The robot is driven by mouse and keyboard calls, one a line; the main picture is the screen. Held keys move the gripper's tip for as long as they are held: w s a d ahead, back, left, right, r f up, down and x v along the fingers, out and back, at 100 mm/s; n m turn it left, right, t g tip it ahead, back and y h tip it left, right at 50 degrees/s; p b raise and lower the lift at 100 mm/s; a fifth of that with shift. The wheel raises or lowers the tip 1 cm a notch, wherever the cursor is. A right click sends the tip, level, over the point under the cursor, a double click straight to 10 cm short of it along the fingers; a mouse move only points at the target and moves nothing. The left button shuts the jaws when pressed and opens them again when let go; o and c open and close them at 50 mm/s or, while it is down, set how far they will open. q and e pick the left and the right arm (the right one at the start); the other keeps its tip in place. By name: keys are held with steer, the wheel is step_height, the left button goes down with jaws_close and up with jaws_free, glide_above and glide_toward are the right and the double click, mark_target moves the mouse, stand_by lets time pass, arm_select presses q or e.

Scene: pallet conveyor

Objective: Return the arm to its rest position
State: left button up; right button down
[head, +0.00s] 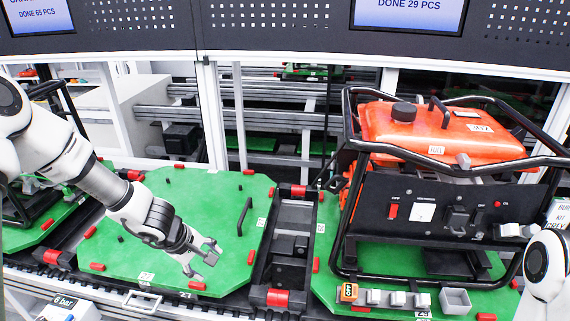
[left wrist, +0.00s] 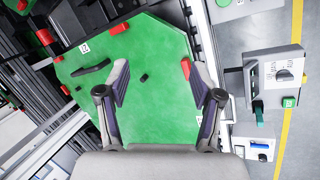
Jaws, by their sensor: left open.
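My left arm comes in from the left in the head view. Its gripper (head: 201,258) is open and empty above the front right part of a green pallet plate (head: 140,225). In the left wrist view, the two fingers of my left gripper (left wrist: 160,85) stand apart over the bare green plate (left wrist: 150,50), with nothing between them. Part of my right arm shows at the right edge of the head view.
An orange generator (head: 430,130) in a black tube frame stands on another green pallet (head: 325,285) at the right. A black handle (head: 244,216) rises from the left plate. A control box (left wrist: 275,75) stands beside the conveyor.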

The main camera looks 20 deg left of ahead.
arm_select(q)
steer(key=s+d+f+m+g+y+b, duration=0.3)
steer(key=s+f+m+g, duration=0.5)
steer(key=s+f, duration=1.4)
steer(key=s+d+m+t+h, duration=0.1)
steer(key=s+d+m+t, duration=0.1)
steer(key=d+m, duration=0.4)
steer(key=shift+s+d+t+p, duration=0.3)
steer(key=shift+s+t+p, duration=0.1)
steer(key=shift+t, duration=0.4)
steer(key=shift+r, duration=0.15)
